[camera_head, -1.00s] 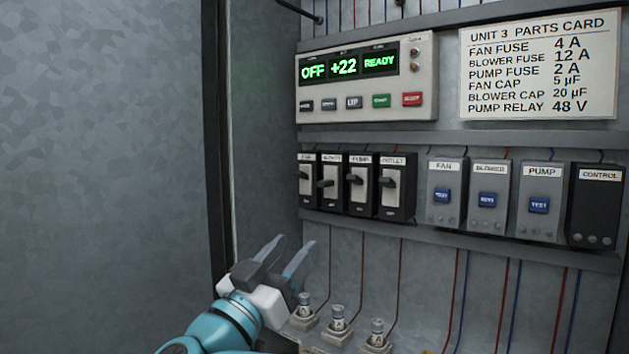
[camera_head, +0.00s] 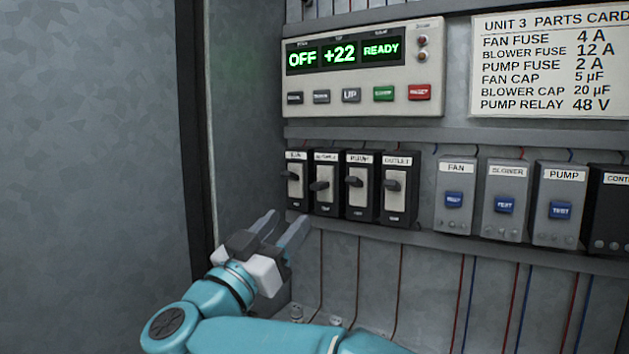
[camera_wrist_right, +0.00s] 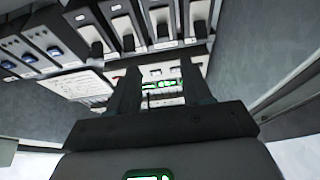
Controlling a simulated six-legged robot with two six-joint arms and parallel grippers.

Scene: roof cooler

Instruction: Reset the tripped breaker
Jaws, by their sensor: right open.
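A row of black breakers is mounted on the panel: FAN (camera_head: 297,196), BLOWER (camera_head: 325,203), PUMP (camera_head: 360,206) and OUTLET (camera_head: 395,207). Each has a dark lever on a pale plate. The BLOWER lever looks slightly lower than its neighbours, but I cannot tell surely which breaker is tripped. My right gripper (camera_head: 288,217) is open and empty, just below and in front of the FAN and BLOWER breakers, touching none that I can see. In the right wrist view my gripper (camera_wrist_right: 164,72) points at the panel, with breakers (camera_wrist_right: 158,20) above it. My left gripper is out of view.
A control display (camera_head: 343,55) reads OFF, +22, READY, with buttons below. A parts card (camera_head: 550,65) hangs to its right. Relay modules with blue buttons (camera_head: 505,205) stand right of the breakers. A grey wall (camera_head: 95,180) closes off the left. Wires run below the rail.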

